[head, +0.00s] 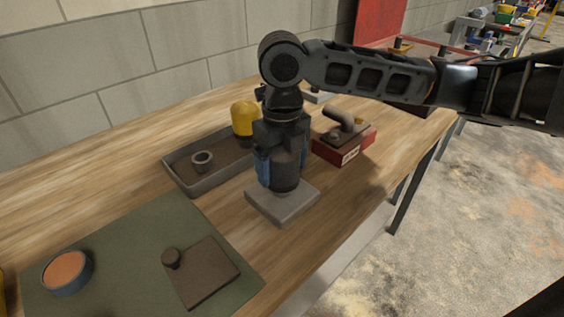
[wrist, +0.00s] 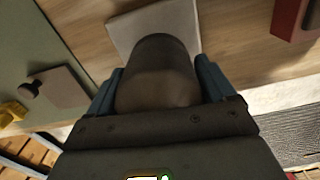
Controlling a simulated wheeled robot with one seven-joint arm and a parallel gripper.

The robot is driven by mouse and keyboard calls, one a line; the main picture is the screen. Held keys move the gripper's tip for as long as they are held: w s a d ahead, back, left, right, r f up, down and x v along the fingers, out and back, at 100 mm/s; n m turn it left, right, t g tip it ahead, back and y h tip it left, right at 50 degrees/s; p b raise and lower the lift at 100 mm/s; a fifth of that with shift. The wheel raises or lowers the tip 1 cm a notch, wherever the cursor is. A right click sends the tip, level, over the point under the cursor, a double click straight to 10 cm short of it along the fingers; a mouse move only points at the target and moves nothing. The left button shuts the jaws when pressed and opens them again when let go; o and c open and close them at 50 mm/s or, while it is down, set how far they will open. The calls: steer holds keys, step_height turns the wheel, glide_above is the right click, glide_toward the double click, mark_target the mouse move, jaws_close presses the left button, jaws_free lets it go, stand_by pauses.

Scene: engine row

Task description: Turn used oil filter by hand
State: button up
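The used oil filter (head: 286,176) is a dark brown-grey cylinder standing upright on a square grey block (head: 270,209) on the workbench. My gripper (head: 282,160) points straight down over it, with one blue finger on each side. In the wrist view the filter (wrist: 157,75) fills the space between the blue fingers (wrist: 158,88), and I see no gap on either side. My gripper looks shut on the filter. The filter's top is hidden by my gripper in the head view.
A grey tray (head: 185,179) behind holds a ring (head: 203,160) and a yellow-domed part (head: 244,118). A red box (head: 352,152) with a pipe-shaped part stands close on the right. A green mat (head: 130,235) at the left bears a brown plate (head: 203,274) and a blue-rimmed round container (head: 66,272).

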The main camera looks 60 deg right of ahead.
steer(key=c, duration=0.9)
steer(key=shift+f+n+b, duration=0.15)
steer(key=shift+n+b, duration=0.5)
steer(key=shift+n, duration=0.15)
steer(key=shift+c, duration=0.2)
steer(key=shift+r+n+b, duration=0.2)
steer(key=shift+n+b, duration=0.1)
steer(key=shift+n, duration=0.6)
steer(key=shift+f+n+b, duration=0.15)
steer(key=shift+n+b, duration=0.45)
steer(key=shift+n, duration=0.3)
steer(key=o, duration=0.8)
steer(key=shift+n, duration=0.3)
steer(key=c, duration=0.6)
steer(key=shift+r, duration=0.35)
